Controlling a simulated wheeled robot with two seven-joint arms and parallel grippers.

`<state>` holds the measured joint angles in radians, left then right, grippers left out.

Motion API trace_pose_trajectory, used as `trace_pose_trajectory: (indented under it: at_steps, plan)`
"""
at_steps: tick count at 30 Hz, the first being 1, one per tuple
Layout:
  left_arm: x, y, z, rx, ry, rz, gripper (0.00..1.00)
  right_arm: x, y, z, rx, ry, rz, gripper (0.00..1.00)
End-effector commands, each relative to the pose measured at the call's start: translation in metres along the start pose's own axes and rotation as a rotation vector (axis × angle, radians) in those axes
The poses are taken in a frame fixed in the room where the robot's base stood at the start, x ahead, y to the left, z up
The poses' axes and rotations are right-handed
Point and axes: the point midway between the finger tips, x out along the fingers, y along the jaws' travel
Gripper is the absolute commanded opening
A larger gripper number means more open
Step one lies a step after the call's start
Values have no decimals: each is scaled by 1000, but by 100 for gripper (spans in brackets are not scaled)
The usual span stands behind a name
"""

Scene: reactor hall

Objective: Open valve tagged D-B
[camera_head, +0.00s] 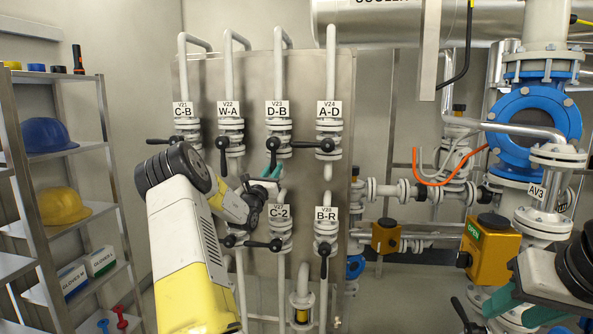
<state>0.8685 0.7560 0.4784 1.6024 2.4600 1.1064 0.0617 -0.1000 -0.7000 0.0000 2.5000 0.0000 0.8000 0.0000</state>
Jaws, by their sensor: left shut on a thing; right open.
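The valve tagged D-B (277,127) is in the upper row of the grey panel, third from the left. Its black lever (273,144) starts at the valve's hub and points downward. My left gripper (271,168) reaches up from below, its teal fingers shut on this lever. The fingers hide the lever's lower part. My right gripper (517,308) is open at the lower right, away from the panel and partly hidden by its own arm.
Valve W-A (230,128) is close on the left, its lever down; valve A-D (328,127) on the right has its lever pointing left. Valves C-2 (280,228) and B-R (325,230) sit below. A shelf (40,190) with helmets stands at left.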

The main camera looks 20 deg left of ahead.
Motion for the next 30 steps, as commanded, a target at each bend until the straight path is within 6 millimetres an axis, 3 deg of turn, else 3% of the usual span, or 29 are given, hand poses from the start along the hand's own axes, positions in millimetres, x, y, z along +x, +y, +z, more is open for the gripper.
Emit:
trace_pose_trajectory:
  at_steps: [8, 9, 12, 23, 30]
  plan:
    - [0, -4, -3, -7, 5, -5, 0, 0, 0, 0, 0, 0, 0, 42]
    - [0, -4, -3, -7, 5, -6, 27, 0, 0, 0, 0, 0, 0, 42]
    - [0, -3, -2, -5, 4, -4, 42, 0, 0, 0, 0, 0, 0, 42]
    - [-5, -1, 0, -1, 1, -1, 42, 0, 0, 0, 0, 0, 0, 42]
    - [-43, -1, -1, -2, 4, -1, 42, 0, 0, 0, 0, 0, 0, 42]
